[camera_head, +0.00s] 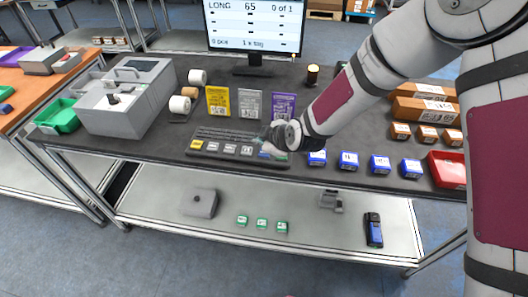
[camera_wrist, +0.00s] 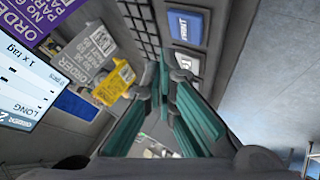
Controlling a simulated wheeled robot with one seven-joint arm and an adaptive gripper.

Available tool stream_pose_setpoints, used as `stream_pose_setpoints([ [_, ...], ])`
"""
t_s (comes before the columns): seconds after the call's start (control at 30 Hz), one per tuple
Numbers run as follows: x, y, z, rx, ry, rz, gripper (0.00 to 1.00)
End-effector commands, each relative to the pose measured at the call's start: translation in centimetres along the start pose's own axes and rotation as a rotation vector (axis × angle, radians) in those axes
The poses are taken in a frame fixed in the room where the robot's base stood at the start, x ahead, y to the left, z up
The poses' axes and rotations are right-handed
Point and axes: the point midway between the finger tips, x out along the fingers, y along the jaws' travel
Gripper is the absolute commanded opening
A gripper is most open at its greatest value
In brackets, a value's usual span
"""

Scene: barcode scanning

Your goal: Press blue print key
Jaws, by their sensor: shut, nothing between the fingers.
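The blue print key (camera_wrist: 188,26) shows at the top of the wrist view, marked PRINT, with a white key (camera_wrist: 187,66) below it. Both belong to the dark keyboard (camera_head: 228,136) on the table in front of the monitor. My gripper (camera_head: 264,143) is over the keyboard's right end in the head view, where it partly hides the keys. In the wrist view my gripper's teal fingers (camera_wrist: 164,75) are shut and empty. Their tips appear beside the white key and short of the blue key; I cannot tell their height over the keyboard.
Yellow (camera_head: 217,101), grey (camera_head: 250,104) and purple (camera_head: 283,106) order cards stand behind the keyboard. The monitor (camera_head: 255,25) is at the back. Several blue boxes (camera_head: 348,161) line the front edge to the right. A grey printer (camera_head: 124,95) stands at the left.

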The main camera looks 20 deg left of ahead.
Motion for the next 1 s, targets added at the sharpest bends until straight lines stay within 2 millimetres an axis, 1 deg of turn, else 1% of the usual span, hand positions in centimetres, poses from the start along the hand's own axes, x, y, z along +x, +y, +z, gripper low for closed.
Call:
stream_pose_setpoints([
  [0.1, -1.0, 0.7, -0.7, 0.0, 0.001, 0.004, 0.0],
  [0.4, -2.6, 1.9, -1.9, 0.001, 0.0, 0.002, 0.0],
  [1.0, -2.6, 1.9, -1.9, 0.0, 0.0, 0.001, 0.0],
])
